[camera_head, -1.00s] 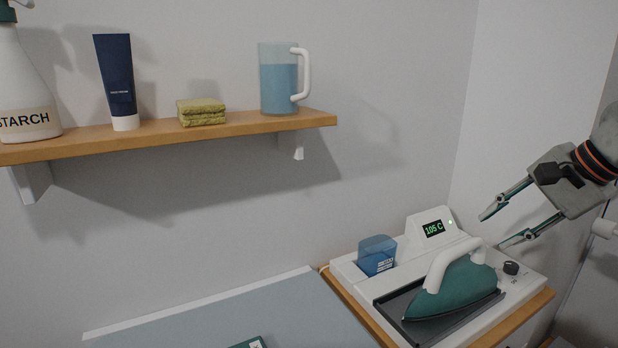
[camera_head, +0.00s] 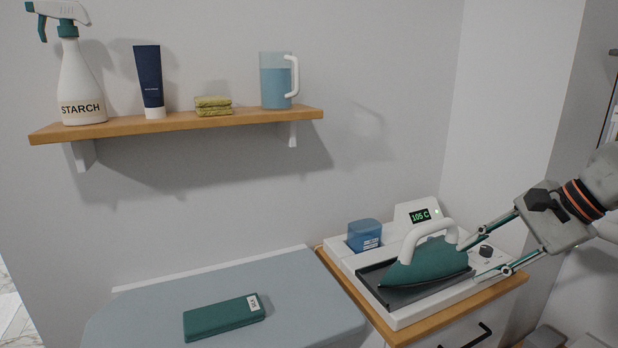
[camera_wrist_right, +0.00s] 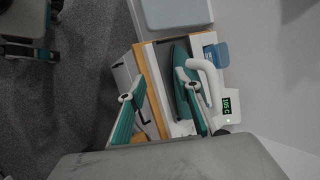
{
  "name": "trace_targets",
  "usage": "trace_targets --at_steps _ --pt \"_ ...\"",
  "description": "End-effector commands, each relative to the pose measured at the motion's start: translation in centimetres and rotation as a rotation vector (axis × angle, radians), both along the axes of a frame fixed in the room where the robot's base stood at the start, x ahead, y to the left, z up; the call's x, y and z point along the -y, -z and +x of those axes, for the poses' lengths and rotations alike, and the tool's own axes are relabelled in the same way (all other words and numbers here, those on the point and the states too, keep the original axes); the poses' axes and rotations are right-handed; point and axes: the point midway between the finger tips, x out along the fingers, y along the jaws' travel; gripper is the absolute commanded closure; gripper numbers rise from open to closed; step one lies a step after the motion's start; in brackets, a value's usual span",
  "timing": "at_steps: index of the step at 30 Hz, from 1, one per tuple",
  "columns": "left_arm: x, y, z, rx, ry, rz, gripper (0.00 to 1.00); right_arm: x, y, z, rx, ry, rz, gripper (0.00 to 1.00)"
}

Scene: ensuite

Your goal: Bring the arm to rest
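My right gripper (camera_head: 470,262) comes in from the right in the head view, its two fingers spread open with nothing between them. Its fingertips are beside the right end of the teal iron (camera_head: 432,262), by the white handle; whether they touch it I cannot tell. In the right wrist view the open fingers (camera_wrist_right: 158,92) show with the iron (camera_wrist_right: 181,80) beyond them. The iron rests on the dark plate of a white station (camera_head: 407,318) whose display reads 105 C. I see no left gripper in the head view.
The station, with a blue tank (camera_head: 364,235) and a dark knob (camera_head: 486,251), stands on a wood-topped cabinet (camera_head: 512,291). A grey ironing board (camera_head: 150,315) holds a green box (camera_head: 224,318). The wall shelf (camera_head: 180,122) carries a starch bottle, tube, cloths and jug.

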Motion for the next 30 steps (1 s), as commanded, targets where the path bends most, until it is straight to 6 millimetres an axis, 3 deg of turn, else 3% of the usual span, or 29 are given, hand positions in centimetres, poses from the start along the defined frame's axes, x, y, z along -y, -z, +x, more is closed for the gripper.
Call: trace_targets --at_steps 3,9,12,15,19,23,26,29,30 --pt "-0.3 -0.2 0.5 0.008 -0.001 0.005 0.0 -5.2 2.7 -0.8 -0.097 -0.03 0.177 0.67" --pt "-0.1 0.0 0.0 0.002 0.001 0.003 0.0 -14.8 5.4 -3.3 -0.361 -0.006 0.611 0.67" --pt "-0.1 0.1 -0.1 -0.001 0.001 0.002 0.0 -18.7 5.7 -4.4 -0.54 0.054 0.863 0.67" --pt "-0.1 0.1 -0.1 -0.001 0.001 0.002 0.0 -21.1 5.7 -4.8 -0.736 0.149 1.115 0.67" --pt "-0.1 0.1 -0.1 -0.002 0.001 0.003 0.0 -22.2 6.2 -4.1 -1.016 0.323 1.439 0.67" --pt "-0.1 0.1 -0.1 -0.003 0.0 0.002 0.0 -21.3 8.7 -2.6 -1.308 0.554 1.751 0.67" --pt "-0.1 0.1 -0.1 -0.003 0.0 0.002 0.0 -19.5 12.3 -1.6 -1.533 0.771 1.981 0.67" --pt "-0.1 0.1 -0.1 -0.003 0.0 0.001 0.0 -17.3 17.7 -1.4 -1.751 1.024 2.201 0.67" --pt "-0.1 0.1 -0.1 -0.003 0.0 0.001 0.0 -16.5 20.3 -1.7 1.834 -1.134 -2.282 0.67"
